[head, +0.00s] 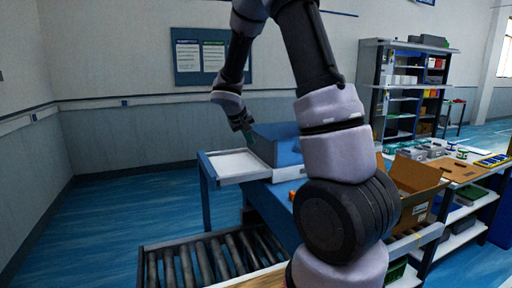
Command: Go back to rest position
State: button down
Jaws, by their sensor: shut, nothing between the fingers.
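My arm reaches up through the middle of the head view and bends down again at its far end. My gripper (248,134) is at that end, small and dark, pointing down. It is shut and empty. It is just above and beside the blue and grey box-shaped unit (280,146) and behind the white tray (238,165) in the picture. I cannot tell whether it touches the unit. My arm hides part of the table behind it.
A roller conveyor (215,260) runs along the front. An open cardboard box (415,188) stands on the workbench at the right, with several small items behind it. A filled shelf (405,90) stands at the back right. Blue floor (110,215) is clear at the left.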

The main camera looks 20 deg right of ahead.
jog(key=s+a+r+m+y, duration=0.1)
jog(key=s+a+r+y, duration=0.1)
jog(key=s+r, duration=0.4)
jog(key=s+a+r+t+y, duration=0.1)
jog(key=s+a+r+y, duration=0.2)
jog(key=s, duration=1.1)
jog(key=s+a+r+m+t+y, duration=0.1)
jog(key=s+a+r+y, duration=0.2)
jog(key=s+r, duration=0.5)
jog(key=shift+s+a+r+m, duration=0.3)
jog(key=shift+s+a, duration=0.25)
jog(key=shift+s, duration=0.4)
jog(key=shift+d, duration=0.1)
